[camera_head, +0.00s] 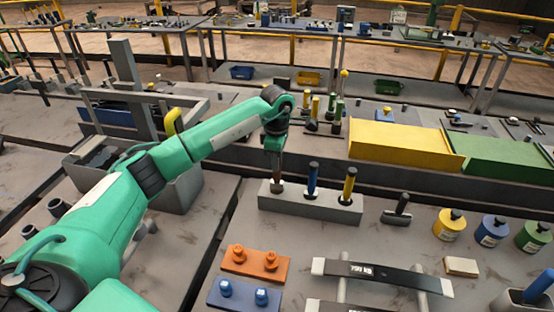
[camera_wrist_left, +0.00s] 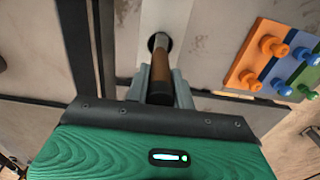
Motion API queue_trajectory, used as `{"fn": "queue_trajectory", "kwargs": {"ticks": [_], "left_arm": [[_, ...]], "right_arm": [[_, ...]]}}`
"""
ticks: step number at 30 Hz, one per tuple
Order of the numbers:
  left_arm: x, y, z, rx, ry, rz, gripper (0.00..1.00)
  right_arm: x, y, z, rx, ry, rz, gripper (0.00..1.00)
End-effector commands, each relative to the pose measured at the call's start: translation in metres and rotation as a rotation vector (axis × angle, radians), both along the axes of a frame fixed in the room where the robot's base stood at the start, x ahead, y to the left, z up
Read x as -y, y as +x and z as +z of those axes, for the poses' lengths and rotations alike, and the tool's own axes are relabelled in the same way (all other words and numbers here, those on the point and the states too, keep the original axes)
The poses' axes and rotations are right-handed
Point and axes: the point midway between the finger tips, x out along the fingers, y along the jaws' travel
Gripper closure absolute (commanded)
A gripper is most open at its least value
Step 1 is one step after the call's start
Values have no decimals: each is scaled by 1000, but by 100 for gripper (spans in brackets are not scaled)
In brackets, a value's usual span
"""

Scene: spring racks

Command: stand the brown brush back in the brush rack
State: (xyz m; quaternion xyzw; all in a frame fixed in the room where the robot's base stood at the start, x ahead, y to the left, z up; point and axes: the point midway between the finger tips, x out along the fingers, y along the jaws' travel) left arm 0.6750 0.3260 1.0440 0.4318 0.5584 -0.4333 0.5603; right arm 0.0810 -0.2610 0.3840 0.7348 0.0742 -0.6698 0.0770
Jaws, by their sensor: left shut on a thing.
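The brush rack (camera_head: 310,207) is a long grey block with holes in its top, in the middle of the head view. My left gripper (camera_head: 275,158) is above the rack's left end, shut on the brown brush (camera_wrist_left: 161,72). The brush is roughly upright, and its lower end is at the leftmost hole, whose dark rim shows in the left wrist view. How deep the end sits in the hole I cannot tell. A blue brush (camera_head: 312,180) and a yellow brush (camera_head: 348,186) stand in the rack to the right. My right gripper is not in view.
A dark-handled tool (camera_head: 397,210) lies right of the rack. In front are an orange plate (camera_head: 254,264) and a blue plate (camera_head: 243,296) with knobs. Yellow (camera_head: 400,146) and green (camera_head: 500,160) boxes stand behind. Round yellow, blue and green containers are at the right.

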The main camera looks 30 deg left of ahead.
Motion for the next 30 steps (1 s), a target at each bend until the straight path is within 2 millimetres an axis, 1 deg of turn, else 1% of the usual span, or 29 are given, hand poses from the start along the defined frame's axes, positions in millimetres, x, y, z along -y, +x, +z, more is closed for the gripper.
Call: {"fn": "queue_trajectory", "kwargs": {"ticks": [30], "left_arm": [[0, 0, -22, 0, 1, 1, 99]], "right_arm": [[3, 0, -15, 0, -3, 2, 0]]}}
